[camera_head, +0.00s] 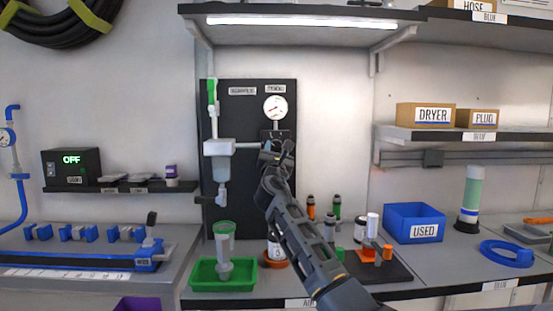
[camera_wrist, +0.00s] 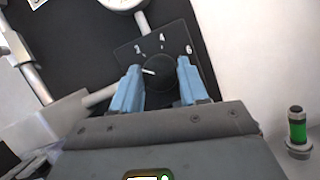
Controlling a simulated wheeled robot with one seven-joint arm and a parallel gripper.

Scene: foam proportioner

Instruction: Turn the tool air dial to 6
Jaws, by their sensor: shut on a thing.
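The dial (camera_wrist: 157,76) is a round black knob with a white pointer line, on a dark plate (camera_wrist: 170,40) with white marks around it. In the head view my gripper (camera_head: 277,152) is at the dark panel (camera_head: 240,105), below the gauge, and hides the knob.
A round white gauge (camera_head: 275,108) is just above the dial. A white pump body (camera_head: 219,148) with a pipe is close on the left. Below are a green tray (camera_head: 206,286), bottles and a blue "USED" bin (camera_head: 414,223). A lit shelf (camera_head: 290,27) overhangs the panel.

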